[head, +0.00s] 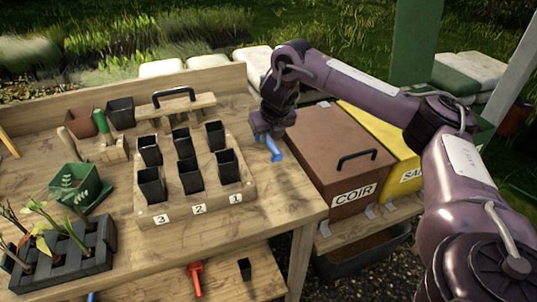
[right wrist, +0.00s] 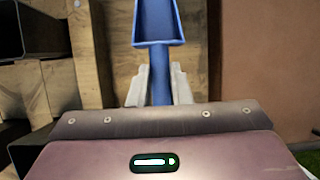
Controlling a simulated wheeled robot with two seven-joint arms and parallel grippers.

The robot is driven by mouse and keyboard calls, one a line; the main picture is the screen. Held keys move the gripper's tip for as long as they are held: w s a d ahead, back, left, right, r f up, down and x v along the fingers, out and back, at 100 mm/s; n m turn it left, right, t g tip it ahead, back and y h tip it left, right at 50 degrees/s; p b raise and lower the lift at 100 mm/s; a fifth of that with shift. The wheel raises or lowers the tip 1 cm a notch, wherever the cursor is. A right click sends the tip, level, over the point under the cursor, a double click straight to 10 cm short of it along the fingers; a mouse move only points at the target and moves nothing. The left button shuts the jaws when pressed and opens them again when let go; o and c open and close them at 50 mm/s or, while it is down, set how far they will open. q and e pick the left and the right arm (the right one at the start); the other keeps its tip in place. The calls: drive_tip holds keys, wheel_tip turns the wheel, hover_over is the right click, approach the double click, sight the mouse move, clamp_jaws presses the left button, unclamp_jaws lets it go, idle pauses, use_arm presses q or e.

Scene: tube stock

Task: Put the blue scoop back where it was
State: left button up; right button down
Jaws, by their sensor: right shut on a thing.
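The blue scoop (head: 275,150) hangs from my right gripper (head: 270,133), over the right edge of the workbench, left of the brown COIR bin. In the right wrist view the scoop (right wrist: 158,20) points away from me, with its handle between the two pale fingers of the gripper (right wrist: 160,88). The fingers are shut on the handle. My left gripper is not in view.
A wooden block (head: 208,208) with several black square pots stands left of the gripper. The brown COIR bin (head: 315,150) and yellow bin (head: 375,130) are closed.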

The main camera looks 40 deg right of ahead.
drive_tip(key=shift+f, duration=2.4)
drive_tip(key=c, duration=1.3)
unclamp_jaws()
drive_tip(key=shift+c, duration=0.2)
drive_tip(key=shift+r, duration=0.1)
